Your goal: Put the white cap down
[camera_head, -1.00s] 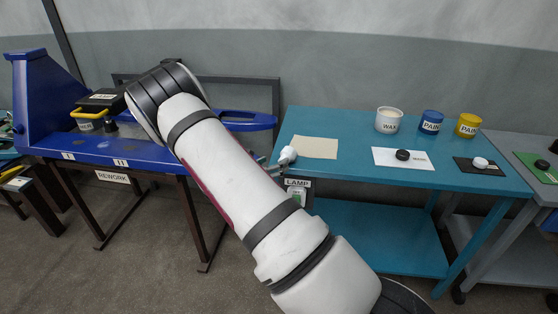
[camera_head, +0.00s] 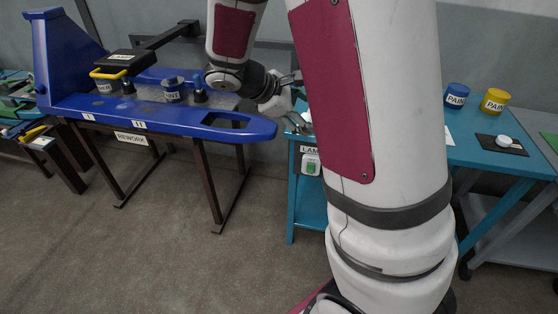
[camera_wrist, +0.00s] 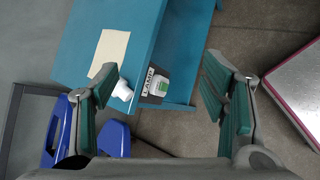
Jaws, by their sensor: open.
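A small round white cap (camera_head: 503,141) sits on a dark mat (camera_head: 487,144) at the right of the teal table (camera_head: 535,160) in the head view, well away from my gripper. My gripper (camera_wrist: 160,75) is open in the wrist view, with a wide gap between its fingers and nothing clasped. In the head view my gripper (camera_head: 298,120) is partly hidden by my arm, at the table's left end. A small white rounded thing (camera_wrist: 122,90) is at the table edge beside the left finger; I cannot tell what it is or whether they touch.
A LAMP box (camera_head: 311,163) hangs at the table's left end. Blue (camera_head: 456,95) and yellow (camera_head: 494,101) paint cans stand at the back right. A blue REWORK bench (camera_head: 170,120) with cans is at left. A tan sheet (camera_wrist: 110,52) lies on the table. My arm hides the table's middle.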

